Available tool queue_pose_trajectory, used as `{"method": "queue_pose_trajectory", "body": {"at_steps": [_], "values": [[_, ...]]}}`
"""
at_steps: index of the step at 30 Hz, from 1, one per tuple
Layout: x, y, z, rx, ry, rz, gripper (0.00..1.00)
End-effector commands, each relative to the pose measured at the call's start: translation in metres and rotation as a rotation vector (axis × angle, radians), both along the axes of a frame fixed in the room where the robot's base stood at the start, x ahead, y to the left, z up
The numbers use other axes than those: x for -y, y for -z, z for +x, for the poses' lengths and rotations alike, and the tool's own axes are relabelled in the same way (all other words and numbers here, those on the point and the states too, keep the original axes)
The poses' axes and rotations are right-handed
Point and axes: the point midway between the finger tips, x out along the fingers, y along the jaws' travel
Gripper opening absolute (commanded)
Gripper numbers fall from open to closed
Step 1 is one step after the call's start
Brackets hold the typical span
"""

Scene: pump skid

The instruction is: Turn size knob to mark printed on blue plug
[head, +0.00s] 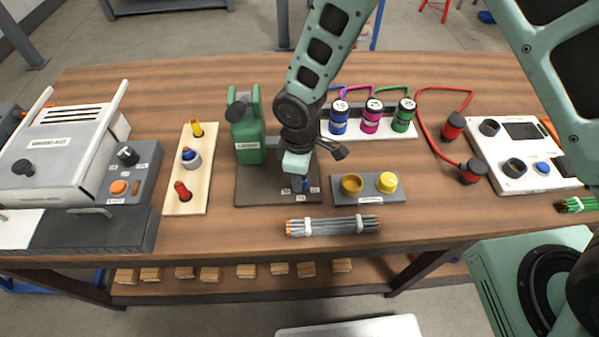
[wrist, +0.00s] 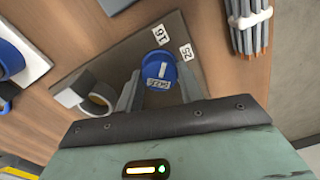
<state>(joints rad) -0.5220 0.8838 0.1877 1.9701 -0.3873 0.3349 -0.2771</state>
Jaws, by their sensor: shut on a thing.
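The size knob (wrist: 158,68) is a blue round knob with a white line and a small label, on the dark base plate (head: 245,198). In the wrist view its white line points toward the far side, near the 16 (wrist: 161,34) and 25 (wrist: 186,52) marks. My gripper (wrist: 158,88) has a finger on each side of the knob and is shut on it. In the head view my gripper (head: 300,182) hides most of the knob. The blue plug (head: 338,122) stands in the white rack behind; its white top bears a number, seemingly 16.
A green pump body (head: 246,140) stands on the same plate, left of my gripper. Magenta (head: 371,120) and green (head: 403,118) plugs share the rack. A yellow-button box (head: 370,190) and a bundle of grey rods (head: 333,225) lie close by.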

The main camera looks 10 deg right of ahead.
Motion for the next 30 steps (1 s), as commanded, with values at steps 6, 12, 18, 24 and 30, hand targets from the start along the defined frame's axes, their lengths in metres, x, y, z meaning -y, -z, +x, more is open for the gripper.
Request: {"method": "queue_pose_trajectory", "body": {"at_steps": [6, 12, 18, 24, 30], "values": [[0.0, -0.0006, 0.0004, 0.001, -0.122, 0.0, 0.15], [0.0, -0.0007, 0.0004, 0.0, -0.184, 0.0, 0.15], [0.0001, -0.0007, 0.0005, 0.001, -0.209, -0.001, 0.15], [0.0002, -0.0007, 0.0006, 0.001, -0.212, -0.001, 0.15], [0.0002, -0.0007, 0.0006, 0.001, -0.212, -0.001, 0.49]]}}
